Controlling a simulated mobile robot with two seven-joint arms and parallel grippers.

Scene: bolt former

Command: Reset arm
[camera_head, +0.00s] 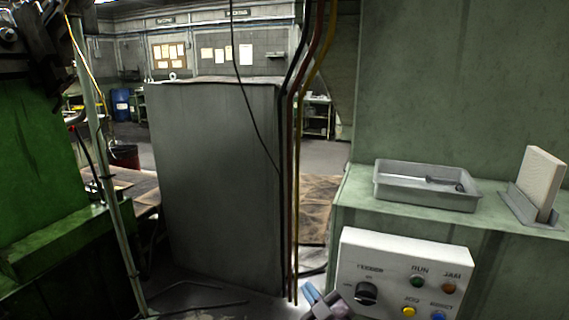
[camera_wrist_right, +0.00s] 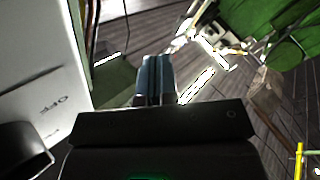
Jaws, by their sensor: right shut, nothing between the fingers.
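My right gripper (camera_head: 312,293) shows at the bottom edge of the head view, just left of the white control panel (camera_head: 400,262). Its blue fingertips are together and hold nothing. In the right wrist view the two blue fingers (camera_wrist_right: 157,78) are pressed side by side, with floor and green machinery beyond them. The panel's white face (camera_wrist_right: 35,75) and a dark knob (camera_wrist_right: 25,150) show close at the left of that view. My left gripper is not in view.
A grey tray (camera_head: 425,197) with a metal tool and a pale block in a holder (camera_head: 538,180) stand on the green ledge at right. A tall grey cabinet (camera_head: 215,185) stands at centre left. Vertical cables (camera_head: 290,150) run beside it. A green machine (camera_head: 40,170) is at left.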

